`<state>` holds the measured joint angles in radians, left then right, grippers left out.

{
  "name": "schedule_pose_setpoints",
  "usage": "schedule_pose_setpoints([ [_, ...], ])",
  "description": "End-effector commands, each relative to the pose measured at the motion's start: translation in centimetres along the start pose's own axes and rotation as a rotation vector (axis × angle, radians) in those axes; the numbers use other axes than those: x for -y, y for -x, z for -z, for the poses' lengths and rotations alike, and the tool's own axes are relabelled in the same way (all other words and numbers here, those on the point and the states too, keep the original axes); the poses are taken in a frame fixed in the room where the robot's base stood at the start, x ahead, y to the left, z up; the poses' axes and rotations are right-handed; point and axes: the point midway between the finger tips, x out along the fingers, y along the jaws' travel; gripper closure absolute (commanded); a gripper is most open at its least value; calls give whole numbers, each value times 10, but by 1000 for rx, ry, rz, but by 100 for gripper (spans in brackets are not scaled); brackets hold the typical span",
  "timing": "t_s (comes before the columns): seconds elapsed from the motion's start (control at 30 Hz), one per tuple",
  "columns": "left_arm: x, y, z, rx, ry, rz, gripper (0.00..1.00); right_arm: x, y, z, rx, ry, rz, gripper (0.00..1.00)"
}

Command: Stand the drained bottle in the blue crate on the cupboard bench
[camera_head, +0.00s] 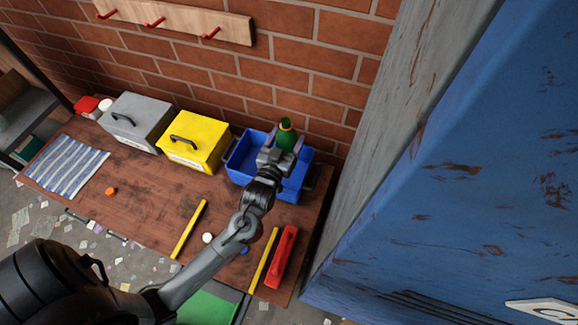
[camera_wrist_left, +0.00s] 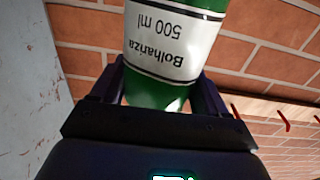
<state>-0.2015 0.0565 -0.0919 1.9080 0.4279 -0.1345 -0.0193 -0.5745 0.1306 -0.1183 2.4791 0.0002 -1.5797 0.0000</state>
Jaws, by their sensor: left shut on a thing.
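The green bottle (camera_head: 286,135) is in my left gripper (camera_head: 279,152), in the head view over the blue crate (camera_head: 240,178). In the left wrist view the bottle (camera_wrist_left: 172,45) shows a white label reading "Bolhariza 500 ml" between the two fingers of the gripper (camera_wrist_left: 160,88). The crate stands on the brown wooden bench (camera_head: 150,205) near the brick wall. My right gripper is not in view.
A yellow box (camera_head: 197,138) stands left of the crate, with a grey box (camera_head: 135,118) beyond it. A striped cloth (camera_head: 65,163), yellow strips (camera_head: 188,229), a red object (camera_head: 283,257) and small caps lie on the bench. A blue cupboard (camera_head: 470,180) rises at right.

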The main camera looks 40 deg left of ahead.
Motion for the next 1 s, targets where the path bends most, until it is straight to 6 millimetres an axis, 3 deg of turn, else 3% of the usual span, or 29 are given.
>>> schedule_pose_setpoints([
  [0.33,0,0,-54,3,-2,-1,91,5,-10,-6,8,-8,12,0],
  [0.57,0,0,-68,1,0,-1,91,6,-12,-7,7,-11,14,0],
  [0.8,-1,0,-96,2,0,-1,91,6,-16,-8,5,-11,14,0],
  [1.0,-1,0,-101,-1,0,-1,91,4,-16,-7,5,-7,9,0],
])
